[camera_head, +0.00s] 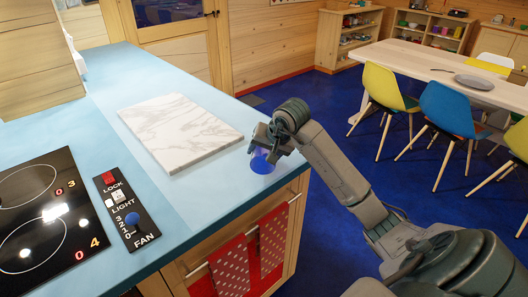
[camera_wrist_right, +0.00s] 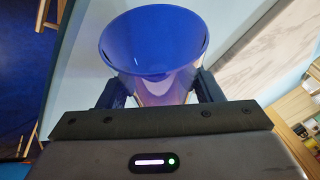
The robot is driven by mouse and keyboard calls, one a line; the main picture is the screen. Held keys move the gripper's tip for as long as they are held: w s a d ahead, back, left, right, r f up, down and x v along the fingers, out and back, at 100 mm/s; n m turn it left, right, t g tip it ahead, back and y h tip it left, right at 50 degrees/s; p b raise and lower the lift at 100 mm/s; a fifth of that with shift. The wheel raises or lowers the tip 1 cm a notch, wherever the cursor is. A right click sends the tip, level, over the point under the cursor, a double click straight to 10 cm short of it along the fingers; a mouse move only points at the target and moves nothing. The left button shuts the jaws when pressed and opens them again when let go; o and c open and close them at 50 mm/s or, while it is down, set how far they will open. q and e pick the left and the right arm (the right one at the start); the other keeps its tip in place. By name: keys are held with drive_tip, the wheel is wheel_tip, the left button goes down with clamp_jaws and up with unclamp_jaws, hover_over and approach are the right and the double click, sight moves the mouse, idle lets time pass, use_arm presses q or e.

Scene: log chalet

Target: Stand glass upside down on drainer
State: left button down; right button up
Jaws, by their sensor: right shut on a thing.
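A blue, partly clear glass (camera_head: 262,161) is held by my right gripper (camera_head: 268,143) near the right edge of the blue counter. In the right wrist view the glass (camera_wrist_right: 153,42) sits between the two fingers of my right gripper (camera_wrist_right: 161,90), which are shut on its sides. Its wide blue end is toward the top of that view, and its narrower end is partly hidden by the gripper. Whether the glass touches the counter, I cannot tell. I see no drainer in either view. My left gripper is not in view.
A white marble board (camera_head: 180,131) lies on the counter (camera_head: 120,92), left of the glass. A black hob (camera_head: 38,205) and a control panel (camera_head: 127,212) are at the left. Red towels (camera_head: 272,243) hang on the counter front. A table (camera_head: 440,70) with chairs stands behind.

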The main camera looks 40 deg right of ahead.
drive_tip(key=o, duration=1.4)
drive_tip(key=shift+s+r, duration=0.15)
drive_tip(key=shift+r, duration=0.15)
drive_tip(key=b+v, duration=0.1)
drive_tip(key=v, duration=0.8)
drive_tip(key=shift+b, duration=0.35)
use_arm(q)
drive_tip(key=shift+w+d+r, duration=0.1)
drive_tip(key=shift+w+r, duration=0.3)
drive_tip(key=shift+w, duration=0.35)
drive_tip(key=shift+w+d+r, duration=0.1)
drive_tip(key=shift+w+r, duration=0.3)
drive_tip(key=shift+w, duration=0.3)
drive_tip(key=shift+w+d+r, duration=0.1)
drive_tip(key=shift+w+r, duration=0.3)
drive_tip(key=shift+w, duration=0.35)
use_arm(e)
drive_tip(key=shift+s+r, duration=0.35)
drive_tip(key=shift+r, duration=0.2)
